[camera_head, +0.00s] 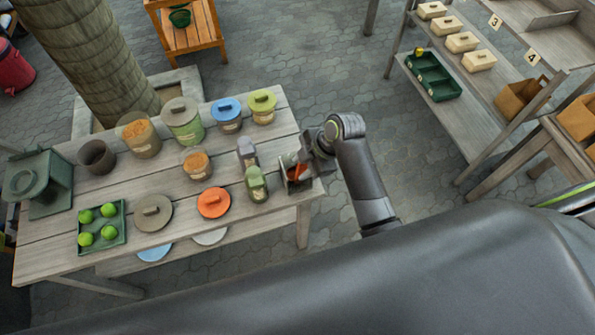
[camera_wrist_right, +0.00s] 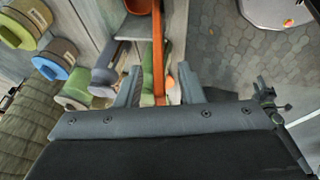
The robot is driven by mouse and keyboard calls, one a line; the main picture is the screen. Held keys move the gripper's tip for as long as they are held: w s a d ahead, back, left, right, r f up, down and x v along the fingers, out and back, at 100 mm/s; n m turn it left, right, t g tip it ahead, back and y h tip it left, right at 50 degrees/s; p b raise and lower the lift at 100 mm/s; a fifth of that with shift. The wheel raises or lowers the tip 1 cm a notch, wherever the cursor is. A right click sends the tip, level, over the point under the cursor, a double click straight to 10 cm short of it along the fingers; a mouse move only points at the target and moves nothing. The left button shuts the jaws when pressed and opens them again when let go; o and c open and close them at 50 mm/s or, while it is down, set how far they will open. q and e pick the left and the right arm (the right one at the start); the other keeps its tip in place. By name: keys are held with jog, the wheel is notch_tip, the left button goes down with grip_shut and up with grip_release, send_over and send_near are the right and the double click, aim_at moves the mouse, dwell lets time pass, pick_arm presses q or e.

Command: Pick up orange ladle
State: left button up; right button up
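The orange ladle (camera_head: 294,172) is at the right end of the wooden table, in or against a small dark holder (camera_head: 298,187). My right gripper (camera_head: 304,163) is at the ladle, by the table's right edge. In the right wrist view, the ladle's long orange handle (camera_wrist_right: 158,50) runs between the two fingers of my right gripper (camera_wrist_right: 160,88). The fingers are apart, with gaps on both sides of the handle. My gripper partly hides the ladle in the head view. My left gripper is not in view.
Jars, an orange lid (camera_head: 214,202) and a green tray (camera_head: 102,228) of green balls cover the table farther left. Paved floor (camera_head: 300,60) is open beyond the table. A shelf rack stands at right.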

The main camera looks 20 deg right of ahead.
jog(key=shift+x, duration=1.35)
grip_shut()
